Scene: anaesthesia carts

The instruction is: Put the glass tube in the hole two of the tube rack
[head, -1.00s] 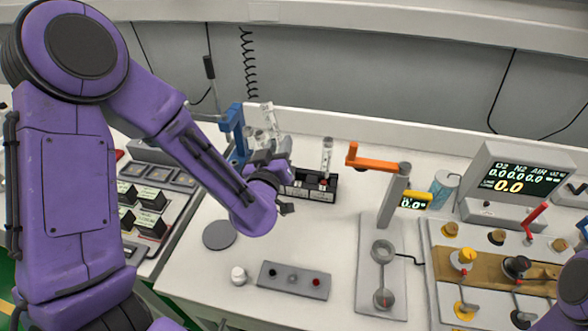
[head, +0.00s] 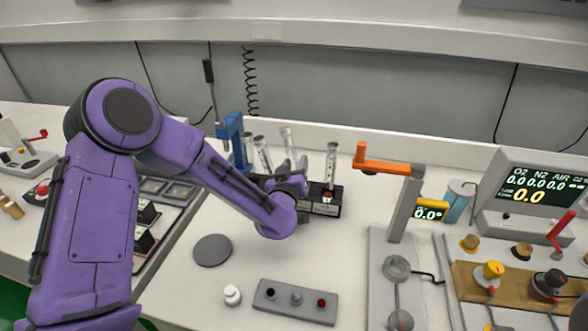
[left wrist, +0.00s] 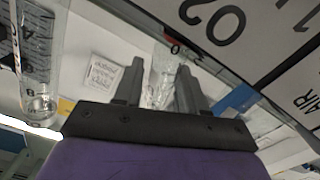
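A clear glass tube (head: 287,138) rises from my left gripper (head: 297,178), slightly tilted, above the left part of the black tube rack (head: 326,209). In the left wrist view, a clear, blurred tube (left wrist: 162,78) lies between the two fingers (left wrist: 158,88), which are shut on it. The gripper and forearm hide the rack's left part and its holes there. Another clear tube (head: 331,160) stands upright at the rack's right part. The held tube's lower end is hidden, so I cannot tell whether it touches a hole. My right gripper is out of view.
More clear tubes (head: 263,154) stand left of the gripper, beside a blue clamp-like stand (head: 232,130). An orange-armed grey post (head: 404,205) stands right of the rack. A grey button box (head: 295,300) and a grey disc (head: 212,250) lie in front.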

